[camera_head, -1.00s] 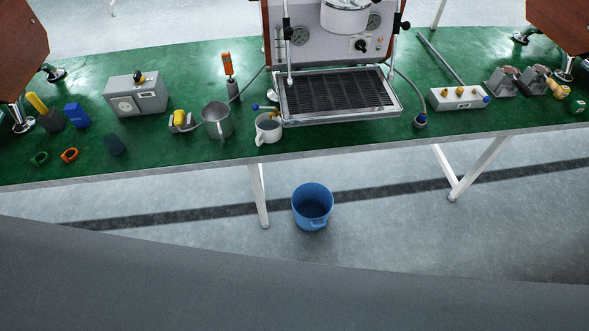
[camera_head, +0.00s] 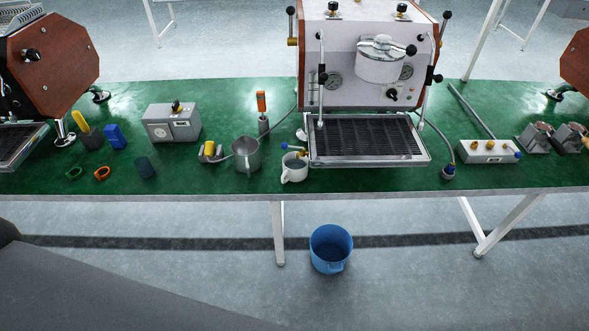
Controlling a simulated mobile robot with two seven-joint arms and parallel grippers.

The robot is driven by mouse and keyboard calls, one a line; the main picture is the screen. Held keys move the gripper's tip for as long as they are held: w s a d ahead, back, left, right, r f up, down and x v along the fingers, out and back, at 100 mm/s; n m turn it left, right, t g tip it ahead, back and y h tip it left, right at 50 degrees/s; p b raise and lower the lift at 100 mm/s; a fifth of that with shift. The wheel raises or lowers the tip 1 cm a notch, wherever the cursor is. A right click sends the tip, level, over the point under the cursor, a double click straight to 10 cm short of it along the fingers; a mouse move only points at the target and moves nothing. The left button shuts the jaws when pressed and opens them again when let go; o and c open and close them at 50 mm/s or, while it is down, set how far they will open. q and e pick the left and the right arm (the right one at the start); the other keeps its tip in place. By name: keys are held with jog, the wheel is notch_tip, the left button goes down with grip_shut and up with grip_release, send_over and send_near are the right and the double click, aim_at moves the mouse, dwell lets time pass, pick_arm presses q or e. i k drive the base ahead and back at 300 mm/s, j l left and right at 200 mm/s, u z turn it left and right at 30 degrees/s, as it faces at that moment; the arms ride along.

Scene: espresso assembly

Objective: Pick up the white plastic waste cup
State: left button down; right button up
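A white cup (camera_head: 294,168) with a handle stands upright on the green table (camera_head: 380,182), just left of the espresso machine's drip tray (camera_head: 366,141). I cannot tell from its look whether it is plastic. A small valve with a blue knob (camera_head: 285,147) is close above its rim. A grey metal pitcher (camera_head: 246,156) stands to its left. Neither of my grippers shows in the head view.
A blue bucket (camera_head: 331,250) stands on the floor under the table edge. A grey box (camera_head: 171,124), an orange-handled tool (camera_head: 262,112) and coloured holders stand at the left. A white block with knobs (camera_head: 488,150) is at the right.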

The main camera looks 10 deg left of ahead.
aim_at(294, 171)
jog(key=i+l, duration=1.15)
jog(key=u, duration=1.15)
